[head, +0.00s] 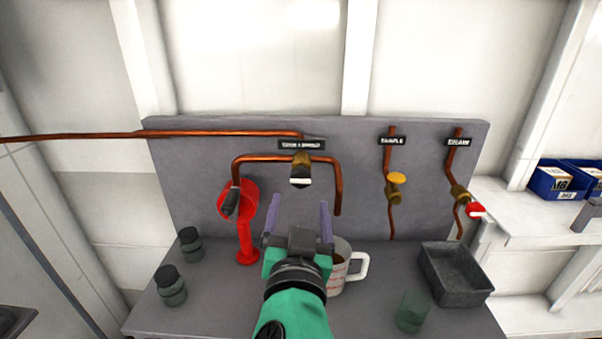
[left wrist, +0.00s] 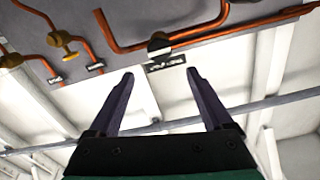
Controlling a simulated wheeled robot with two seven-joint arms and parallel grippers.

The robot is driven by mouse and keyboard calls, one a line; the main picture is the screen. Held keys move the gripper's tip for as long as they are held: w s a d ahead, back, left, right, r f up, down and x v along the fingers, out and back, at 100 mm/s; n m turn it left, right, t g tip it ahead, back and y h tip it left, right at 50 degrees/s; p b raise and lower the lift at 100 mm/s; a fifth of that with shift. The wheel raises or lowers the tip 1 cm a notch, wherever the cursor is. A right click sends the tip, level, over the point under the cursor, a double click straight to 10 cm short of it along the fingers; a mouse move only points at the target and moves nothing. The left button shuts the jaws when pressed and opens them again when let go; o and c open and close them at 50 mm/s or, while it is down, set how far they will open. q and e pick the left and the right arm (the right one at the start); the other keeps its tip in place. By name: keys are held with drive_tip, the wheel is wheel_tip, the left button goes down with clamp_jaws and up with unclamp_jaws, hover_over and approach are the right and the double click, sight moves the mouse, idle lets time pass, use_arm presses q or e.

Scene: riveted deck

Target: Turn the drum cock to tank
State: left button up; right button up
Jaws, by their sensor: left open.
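The cock with the white-edged dark handle (head: 301,182) sits at the middle of a bent copper pipe on the grey backboard, under a black label (head: 301,145) whose small text I cannot read surely. It looks like the drum cock. In the left wrist view the cock (left wrist: 158,45) and its label (left wrist: 166,63) show upside down beyond the fingers. My left gripper (head: 299,204) is open and empty, below and in front of the cock, apart from it. The fingers also show in the left wrist view (left wrist: 160,76). My right gripper is not in view.
A yellow-handled cock (head: 396,180) and a red-handled cock (head: 475,210) stand to the right. A red funnel-like stand (head: 246,235), a measuring jug (head: 358,268), dark-capped jars (head: 171,287), a green glass (head: 411,312) and a grey tray (head: 457,290) occupy the bench.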

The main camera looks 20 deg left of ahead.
sight(300, 180)
use_arm(q)
drive_tip(key=p+x, duration=0.1)
drive_tip(key=x, duration=0.5)
drive_tip(key=shift+a, duration=0.1)
drive_tip(key=x, duration=0.2)
drive_tip(key=p+x, duration=0.1)
drive_tip(key=x, duration=0.1)
drive_tip(key=shift+f, duration=0.2)
drive_tip(key=shift+w+f, duration=0.1)
clamp_jaws()
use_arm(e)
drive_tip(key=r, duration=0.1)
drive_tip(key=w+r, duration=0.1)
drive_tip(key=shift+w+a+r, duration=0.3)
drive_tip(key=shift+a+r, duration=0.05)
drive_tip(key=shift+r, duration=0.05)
